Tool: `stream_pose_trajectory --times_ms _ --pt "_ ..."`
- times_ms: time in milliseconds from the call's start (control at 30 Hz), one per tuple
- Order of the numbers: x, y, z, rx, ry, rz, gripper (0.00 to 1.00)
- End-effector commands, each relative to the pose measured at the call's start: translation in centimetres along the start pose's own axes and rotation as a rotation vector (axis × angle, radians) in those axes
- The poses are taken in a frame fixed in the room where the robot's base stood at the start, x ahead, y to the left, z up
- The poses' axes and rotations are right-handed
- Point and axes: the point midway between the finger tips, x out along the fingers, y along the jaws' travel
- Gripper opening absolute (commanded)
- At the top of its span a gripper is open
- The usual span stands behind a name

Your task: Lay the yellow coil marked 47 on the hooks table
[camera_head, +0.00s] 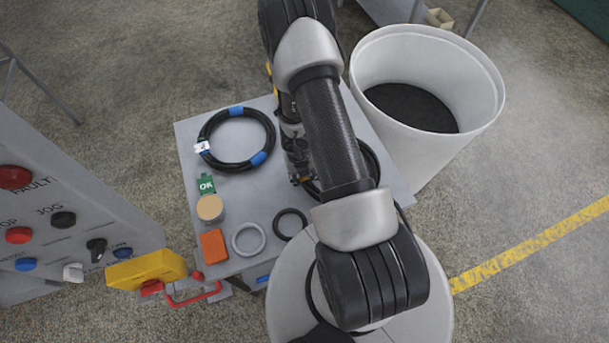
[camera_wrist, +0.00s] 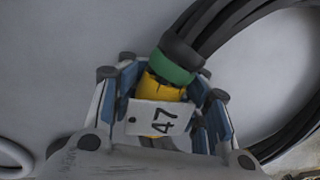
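The yellow coil marked 47 shows in the wrist view as a bundle of black hose with a yellow band (camera_wrist: 160,88), a green band beside it and a white tag (camera_wrist: 158,118) reading 47. My gripper (camera_wrist: 165,75) has its blue-padded fingers on both sides of the yellow band, close against it, and looks shut on it. In the head view my arm hides most of this coil (camera_head: 371,163); part of its black loop shows right of the arm, over the grey table (camera_head: 222,182). I cannot tell whether it touches the table. No hooks are clearly visible.
On the table are a black coil with blue bands (camera_head: 204,126), a green OK block (camera_head: 207,184), a tan disc (camera_head: 210,208), an orange block (camera_head: 213,245) and two small rings. A white bin (camera_head: 440,150) stands right. A control panel (camera_head: 60,225) stands left.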

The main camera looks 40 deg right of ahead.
Motion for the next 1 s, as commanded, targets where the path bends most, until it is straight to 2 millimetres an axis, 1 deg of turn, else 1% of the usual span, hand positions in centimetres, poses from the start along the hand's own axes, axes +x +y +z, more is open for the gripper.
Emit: stream_pose_trajectory --times_ms 33,300,767,867,1000 --pt "0.1 0.1 -0.1 -0.001 0.002 0.001 0.39" --pt "0.0 0.1 -0.1 -0.001 0.001 0.001 0.56" --pt "-0.1 0.1 0.0 -0.001 -0.001 0.002 0.56" --pt "-0.4 0.0 0.1 0.001 -0.002 0.001 0.56" --pt "-1.6 0.0 0.1 0.002 -0.003 0.0 0.56"
